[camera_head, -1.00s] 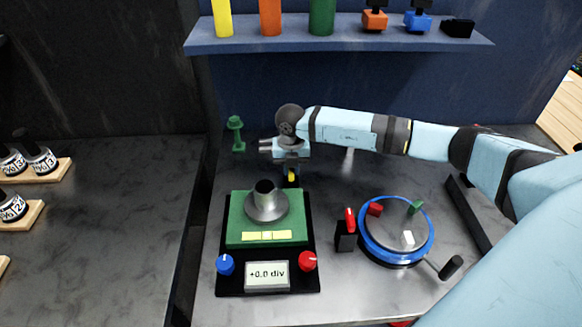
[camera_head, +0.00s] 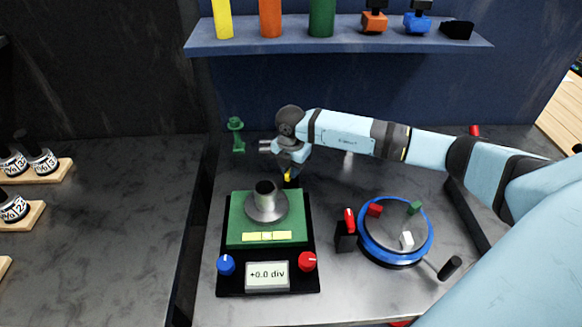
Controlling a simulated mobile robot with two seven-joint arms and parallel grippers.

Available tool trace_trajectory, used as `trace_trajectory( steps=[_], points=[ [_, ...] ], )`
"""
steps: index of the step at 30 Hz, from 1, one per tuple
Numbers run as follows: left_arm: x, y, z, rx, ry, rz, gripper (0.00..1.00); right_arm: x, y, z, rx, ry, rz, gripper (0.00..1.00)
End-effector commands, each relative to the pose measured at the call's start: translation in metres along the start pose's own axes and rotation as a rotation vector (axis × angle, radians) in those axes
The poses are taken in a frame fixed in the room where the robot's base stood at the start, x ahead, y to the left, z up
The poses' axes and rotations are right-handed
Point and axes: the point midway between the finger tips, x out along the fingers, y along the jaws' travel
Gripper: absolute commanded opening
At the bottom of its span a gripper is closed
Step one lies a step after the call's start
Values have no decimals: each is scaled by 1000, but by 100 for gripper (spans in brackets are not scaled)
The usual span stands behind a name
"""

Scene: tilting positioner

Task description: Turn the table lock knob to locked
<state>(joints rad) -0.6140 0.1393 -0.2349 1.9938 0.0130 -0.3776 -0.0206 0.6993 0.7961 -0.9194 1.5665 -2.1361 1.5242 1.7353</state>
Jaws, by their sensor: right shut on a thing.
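A tilting positioner stands on the bench, with a green table (camera_head: 235,228) on a black base (camera_head: 228,287). A small yellow knob (camera_head: 288,177) shows just behind the table's far edge, and I take it to be the table lock knob. My right gripper (camera_head: 290,170) reaches down to it from above and is shut on it. The gripper hides most of the knob, and its lock marking cannot be read. The yellow part looks tilted. My left gripper is not in view.
A metal flanged cylinder (camera_head: 266,204) stands on the green table. A blue knob (camera_head: 226,264), a red knob (camera_head: 307,262) and a display (camera_head: 267,275) are in front. A blue-rimmed turntable (camera_head: 429,240) and a red-levered black post (camera_head: 345,240) stand to the right.

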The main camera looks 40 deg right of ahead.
Motion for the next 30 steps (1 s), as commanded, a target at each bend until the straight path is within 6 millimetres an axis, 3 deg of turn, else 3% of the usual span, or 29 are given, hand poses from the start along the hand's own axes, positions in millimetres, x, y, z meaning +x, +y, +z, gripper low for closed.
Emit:
trace_trajectory(
  steps=[18,30],
  points=[
    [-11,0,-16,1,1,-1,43,-2,0,0,583,0,0,0],
    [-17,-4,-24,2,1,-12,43,-2,0,1,873,0,0,0]
  ],
)
